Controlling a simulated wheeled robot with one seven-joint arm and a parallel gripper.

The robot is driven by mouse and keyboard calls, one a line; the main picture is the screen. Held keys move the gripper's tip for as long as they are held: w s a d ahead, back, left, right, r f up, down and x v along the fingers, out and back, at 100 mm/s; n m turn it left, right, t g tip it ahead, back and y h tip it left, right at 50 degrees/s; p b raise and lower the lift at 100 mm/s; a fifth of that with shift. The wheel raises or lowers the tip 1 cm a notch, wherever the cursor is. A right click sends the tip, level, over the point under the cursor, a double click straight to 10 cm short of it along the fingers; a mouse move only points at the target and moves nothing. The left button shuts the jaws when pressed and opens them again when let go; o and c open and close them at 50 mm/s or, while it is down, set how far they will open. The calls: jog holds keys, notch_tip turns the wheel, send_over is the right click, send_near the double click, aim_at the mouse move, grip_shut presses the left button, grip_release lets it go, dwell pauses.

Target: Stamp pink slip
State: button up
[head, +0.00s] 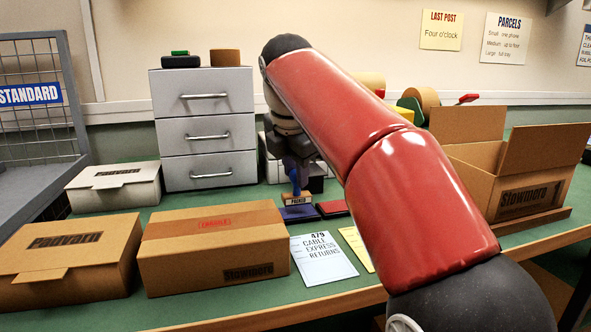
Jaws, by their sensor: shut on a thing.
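My gripper (296,168) points down at the back middle of the green bench. It is shut on a stamp (298,198) with a blue handle and a labelled wooden block. The stamp is upright at a blue ink pad (300,215); I cannot tell whether it touches the pad. A red ink pad (333,208) lies just right of the blue one. In front lie a pale blue slip (322,262) reading "479 Cable Express Returns" and a yellow slip (354,240), partly covered by my arm. I see no pink slip; my arm hides part of the bench.
A closed carton (215,248) with a red label stands left of the slips. Another brown box (70,262) and a white box (115,187) are further left. Grey drawers (204,130) stand behind. An open Stowmore carton (520,190) stands at the right.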

jog(key=shift+r, duration=2.5)
